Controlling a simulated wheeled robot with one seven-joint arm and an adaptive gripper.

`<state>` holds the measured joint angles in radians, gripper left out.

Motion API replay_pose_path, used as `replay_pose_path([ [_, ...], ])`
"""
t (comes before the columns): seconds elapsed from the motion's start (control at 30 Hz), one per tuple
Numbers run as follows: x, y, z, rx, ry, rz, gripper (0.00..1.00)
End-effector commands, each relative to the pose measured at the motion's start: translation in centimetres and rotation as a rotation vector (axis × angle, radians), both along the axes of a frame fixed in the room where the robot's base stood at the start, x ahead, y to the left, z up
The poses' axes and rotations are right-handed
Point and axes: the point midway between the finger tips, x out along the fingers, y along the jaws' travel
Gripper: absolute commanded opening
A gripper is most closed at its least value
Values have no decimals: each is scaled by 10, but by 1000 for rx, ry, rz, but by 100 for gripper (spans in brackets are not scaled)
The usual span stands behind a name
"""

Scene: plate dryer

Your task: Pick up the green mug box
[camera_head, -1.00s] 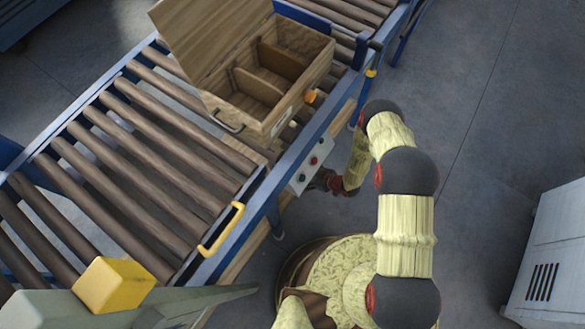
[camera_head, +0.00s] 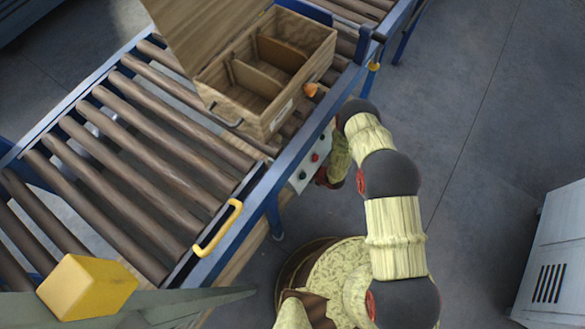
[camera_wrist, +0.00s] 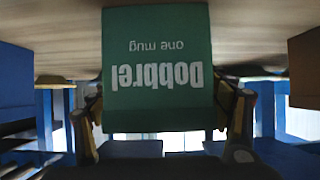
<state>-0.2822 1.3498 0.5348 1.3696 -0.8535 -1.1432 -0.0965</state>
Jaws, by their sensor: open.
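The green mug box (camera_wrist: 157,45) fills the middle of the wrist view, close to the camera. Its white lettering, "Dobbrel one mug", appears upside down there. My gripper (camera_wrist: 163,108) is open, with one dark finger beside the left edge of the box and the other beside its right edge. I cannot tell whether either finger touches it. The box meets a pale wooden surface (camera_wrist: 50,40) at the top of this view. In the head view the mug box does not show, and the end of my arm is largely hidden beside the conveyor.
A roller conveyor (camera_head: 228,229) with a blue frame runs diagonally across the head view. An open wooden case (camera_head: 232,100) with dividers stands on it. A button panel (camera_head: 312,160) is on its side. A grey cabinet (camera_head: 555,262) stands at the right; the floor between is clear.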

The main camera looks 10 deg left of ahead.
Motion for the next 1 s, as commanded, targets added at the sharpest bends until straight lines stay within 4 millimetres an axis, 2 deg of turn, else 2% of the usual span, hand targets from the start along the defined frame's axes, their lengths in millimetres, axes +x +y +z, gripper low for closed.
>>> replay_pose_path([
  [0.23,1,2,0,0,1,0,77],
  [1.0,1,2,0,0,0,-1,33],
])
